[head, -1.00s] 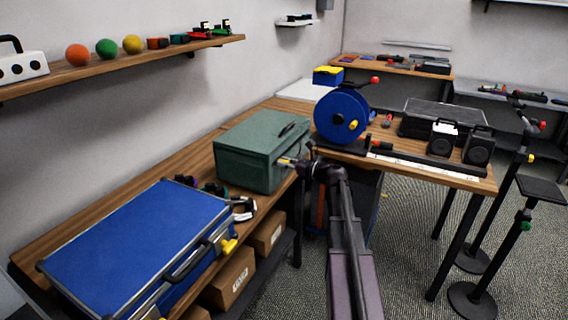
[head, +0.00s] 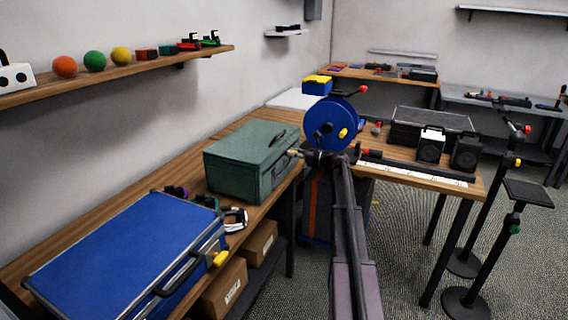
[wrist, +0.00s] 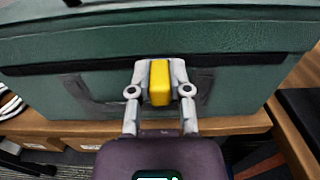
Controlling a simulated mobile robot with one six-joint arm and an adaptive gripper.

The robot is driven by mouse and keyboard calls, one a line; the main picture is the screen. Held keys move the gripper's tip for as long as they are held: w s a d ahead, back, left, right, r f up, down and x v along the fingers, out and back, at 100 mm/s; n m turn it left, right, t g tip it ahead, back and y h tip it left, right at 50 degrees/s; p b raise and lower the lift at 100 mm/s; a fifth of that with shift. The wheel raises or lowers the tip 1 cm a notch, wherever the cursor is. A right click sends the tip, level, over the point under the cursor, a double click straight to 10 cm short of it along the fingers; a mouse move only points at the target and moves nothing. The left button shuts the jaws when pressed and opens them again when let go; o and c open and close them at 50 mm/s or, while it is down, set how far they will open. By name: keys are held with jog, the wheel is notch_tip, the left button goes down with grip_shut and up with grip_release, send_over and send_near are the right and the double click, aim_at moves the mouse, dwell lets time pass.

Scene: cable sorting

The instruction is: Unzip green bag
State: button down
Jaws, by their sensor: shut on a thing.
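The green bag (head: 240,150) stands on the wooden bench, boxy, with a dark handle on its lid. In the wrist view, its front face (wrist: 235,92) fills the upper part, with a dark seam (wrist: 70,66) running along just below the lid. A yellow zipper tab (wrist: 160,83) sits at this seam. My gripper (wrist: 160,72) is shut on the tab, one grey finger on each side. In the head view, my gripper (head: 297,153) is at the bag's front, near its far end. How far the seam is parted cannot be told.
A blue case (head: 130,255) with a yellow latch lies on the bench, nearer me. Cables (head: 235,215) lie between it and the bag. A blue reel (head: 331,123) stands beyond the bag.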

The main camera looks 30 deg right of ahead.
aim_at(296, 140)
jog(key=w+d, duration=0.2)
jog(key=d, duration=0.1)
jog(key=w+d, duration=0.4)
jog(key=d, duration=0.1)
jog(key=shift+w+d, duration=0.3)
jog(key=shift+w, duration=0.05)
jog(key=c, duration=0.6)
grip_release()
jog(key=shift+o, duration=0.2)
jog(key=shift+s, duration=0.15)
jog(key=shift+s+d, duration=0.35)
jog(key=shift+s, duration=0.05)
jog(key=v, duration=1)
jog(key=shift+s+d, duration=0.3)
jog(key=shift+s+a, duration=0.1)
